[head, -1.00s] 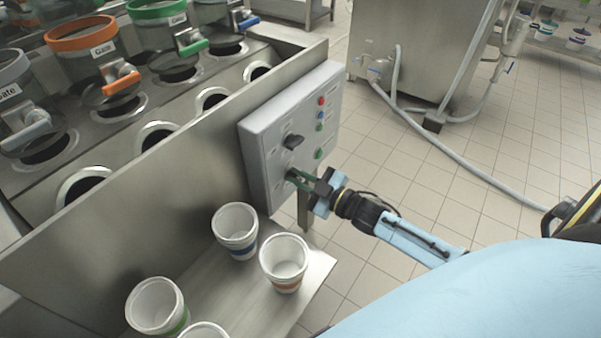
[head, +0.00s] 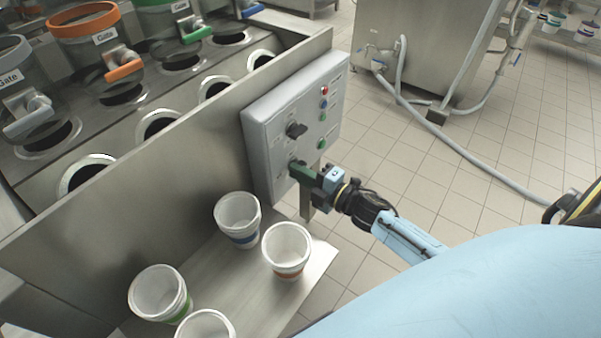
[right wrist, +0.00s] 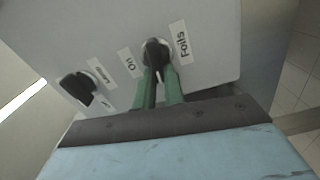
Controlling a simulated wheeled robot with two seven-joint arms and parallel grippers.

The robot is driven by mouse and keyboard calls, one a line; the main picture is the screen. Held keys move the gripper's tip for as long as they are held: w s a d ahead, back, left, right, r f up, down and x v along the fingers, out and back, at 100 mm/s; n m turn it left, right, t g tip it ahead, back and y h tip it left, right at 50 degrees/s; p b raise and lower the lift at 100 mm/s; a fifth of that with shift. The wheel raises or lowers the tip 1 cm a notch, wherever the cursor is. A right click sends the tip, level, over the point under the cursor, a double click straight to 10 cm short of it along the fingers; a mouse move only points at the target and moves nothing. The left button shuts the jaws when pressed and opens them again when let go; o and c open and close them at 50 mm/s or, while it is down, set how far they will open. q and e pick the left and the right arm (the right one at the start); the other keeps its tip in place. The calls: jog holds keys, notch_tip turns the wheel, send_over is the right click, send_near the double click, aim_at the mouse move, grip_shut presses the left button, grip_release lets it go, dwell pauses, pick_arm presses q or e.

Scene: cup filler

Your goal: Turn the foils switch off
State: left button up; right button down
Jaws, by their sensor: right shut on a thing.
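The control panel (head: 272,158) is a grey box on the side of the steel machine. My right gripper (head: 297,170) is at the lower knob on its face, with its green fingers shut on it. In the right wrist view, the black foils switch (right wrist: 157,52) sits between the fingertips of my right gripper (right wrist: 159,80), beside the "Foils" label (right wrist: 182,42) and an "On" label (right wrist: 129,63). The white mark on the knob points down towards my gripper, not at the "On" label. My left gripper is not in view.
Another black knob (right wrist: 78,87) is left of the foils switch; a black knob (head: 296,130) also shows above my gripper in the head view. Coloured buttons (head: 323,104) are on the panel's right. Paper cups (head: 287,250) stand on the shelf below.

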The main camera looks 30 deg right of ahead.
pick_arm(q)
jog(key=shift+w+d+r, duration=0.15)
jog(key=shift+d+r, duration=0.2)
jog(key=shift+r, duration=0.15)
pick_arm(e)
jog(key=shift+f+n, duration=0.15)
jog(key=shift+n, duration=0.75)
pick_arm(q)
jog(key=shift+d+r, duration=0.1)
pick_arm(e)
jog(key=c, duration=1.5)
grip_release()
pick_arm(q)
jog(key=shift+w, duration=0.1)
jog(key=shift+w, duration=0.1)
